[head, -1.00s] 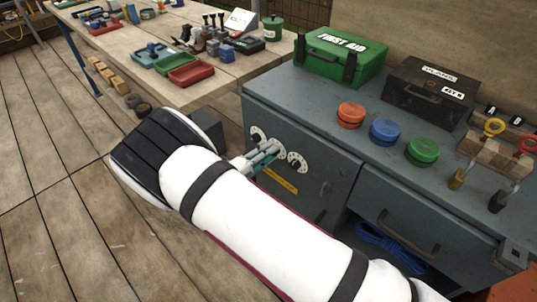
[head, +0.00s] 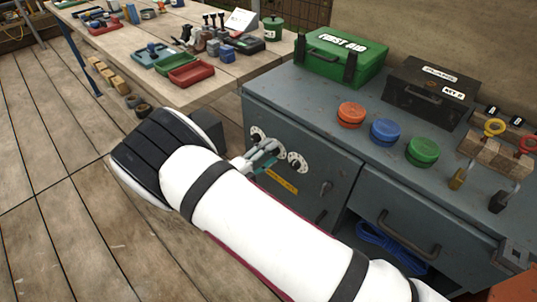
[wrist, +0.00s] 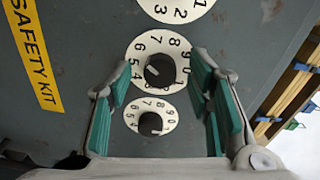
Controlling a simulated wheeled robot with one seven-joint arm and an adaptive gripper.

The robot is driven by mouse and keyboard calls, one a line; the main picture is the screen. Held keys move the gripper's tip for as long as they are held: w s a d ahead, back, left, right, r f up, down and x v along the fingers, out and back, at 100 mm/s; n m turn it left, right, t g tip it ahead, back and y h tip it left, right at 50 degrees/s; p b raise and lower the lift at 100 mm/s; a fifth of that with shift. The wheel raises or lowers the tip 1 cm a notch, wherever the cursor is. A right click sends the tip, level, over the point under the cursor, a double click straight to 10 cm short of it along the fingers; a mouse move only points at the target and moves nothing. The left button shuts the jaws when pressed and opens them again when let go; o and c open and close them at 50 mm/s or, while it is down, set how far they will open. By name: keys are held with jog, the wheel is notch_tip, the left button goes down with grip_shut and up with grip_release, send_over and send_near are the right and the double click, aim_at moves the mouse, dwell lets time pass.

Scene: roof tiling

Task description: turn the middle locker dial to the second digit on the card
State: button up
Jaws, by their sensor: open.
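The grey locker (head: 300,130) has a row of white numbered dials with black knobs. In the wrist view the middle dial (wrist: 160,62) lies between my fingers, with another dial (wrist: 150,115) below it and a third (wrist: 175,8) cut by the top edge. My gripper (wrist: 160,75) is open, with one teal-padded finger on each side of the middle knob; I cannot tell whether they touch the dial face. In the head view my gripper (head: 263,155) hides the middle dial; the outer dials (head: 257,134) (head: 297,162) show. The knob's setting is unclear. I cannot identify the card.
A yellow label (wrist: 32,60) reading SAFETY KIT is beside the dials. A green first aid box (head: 341,55), a black case (head: 428,92) and coloured round lids (head: 385,132) sit on top of the locker. A wooden table (head: 180,95) with tools stands behind.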

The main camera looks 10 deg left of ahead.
jog(key=v, duration=1.2)
